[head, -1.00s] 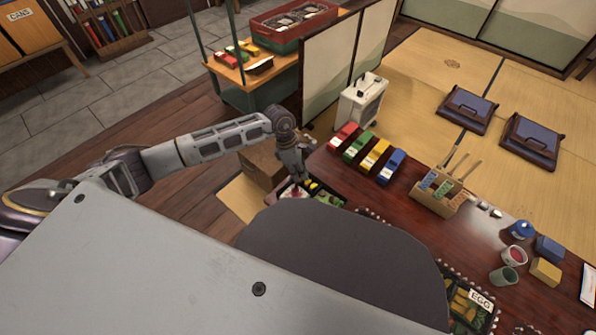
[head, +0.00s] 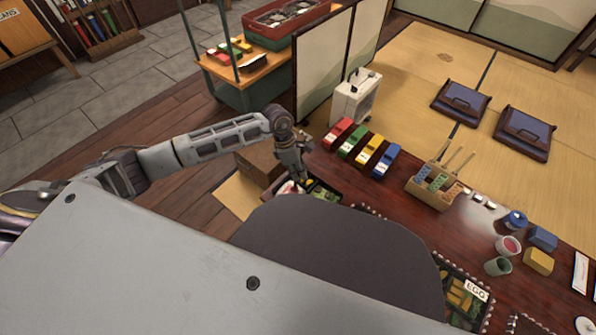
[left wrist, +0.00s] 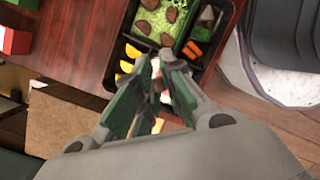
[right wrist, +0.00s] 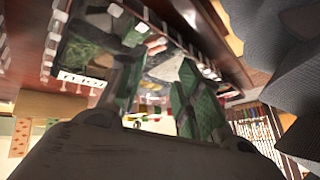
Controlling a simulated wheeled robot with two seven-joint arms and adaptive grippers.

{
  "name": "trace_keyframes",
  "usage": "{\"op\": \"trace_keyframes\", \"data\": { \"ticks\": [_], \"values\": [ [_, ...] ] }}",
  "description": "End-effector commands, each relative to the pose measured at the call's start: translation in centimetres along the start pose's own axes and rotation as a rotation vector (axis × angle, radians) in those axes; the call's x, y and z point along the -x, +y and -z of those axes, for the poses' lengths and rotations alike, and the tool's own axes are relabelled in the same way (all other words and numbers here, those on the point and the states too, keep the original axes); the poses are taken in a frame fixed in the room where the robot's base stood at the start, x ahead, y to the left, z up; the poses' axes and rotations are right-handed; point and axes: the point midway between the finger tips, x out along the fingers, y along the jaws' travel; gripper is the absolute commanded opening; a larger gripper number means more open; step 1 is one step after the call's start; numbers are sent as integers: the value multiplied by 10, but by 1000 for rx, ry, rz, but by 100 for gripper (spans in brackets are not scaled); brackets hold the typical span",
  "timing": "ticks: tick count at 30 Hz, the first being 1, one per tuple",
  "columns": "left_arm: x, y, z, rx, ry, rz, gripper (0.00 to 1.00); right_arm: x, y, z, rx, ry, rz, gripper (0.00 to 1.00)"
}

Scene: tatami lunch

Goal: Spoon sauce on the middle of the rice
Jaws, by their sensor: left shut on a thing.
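A dark lunch box (head: 337,203) lies at the table's left end, partly hidden by my body; it also shows in the left wrist view (left wrist: 127,34). It holds green, yellow and orange foods in compartments. My left gripper (head: 297,181) points down over its near left part, its fingers (left wrist: 158,70) close together. They are shut on a slim thing, probably the spoon, which they mostly hide. White rice and a bit of red (left wrist: 157,88) show between the fingers. A cup of red sauce (head: 508,245) stands at the right. My right gripper (right wrist: 152,85) looks open and empty.
Red, green, yellow and blue boxes (head: 354,143) stand in a row behind the lunch box. A wooden holder with upright utensils (head: 433,190) is mid-table. A second box marked EGG (head: 465,297) lies near the front edge. A cardboard box (head: 258,160) is left of the table.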

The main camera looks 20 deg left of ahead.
Motion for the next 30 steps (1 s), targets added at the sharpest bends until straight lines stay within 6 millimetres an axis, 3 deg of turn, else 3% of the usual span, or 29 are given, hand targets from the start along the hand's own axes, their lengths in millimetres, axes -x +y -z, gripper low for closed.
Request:
{"op": "trace_keyframes", "data": {
  "ticks": [30],
  "values": [
    [-7,-12,-14,-1,0,1,1,3,-1,3,5,4,1,34]
  ]
}}
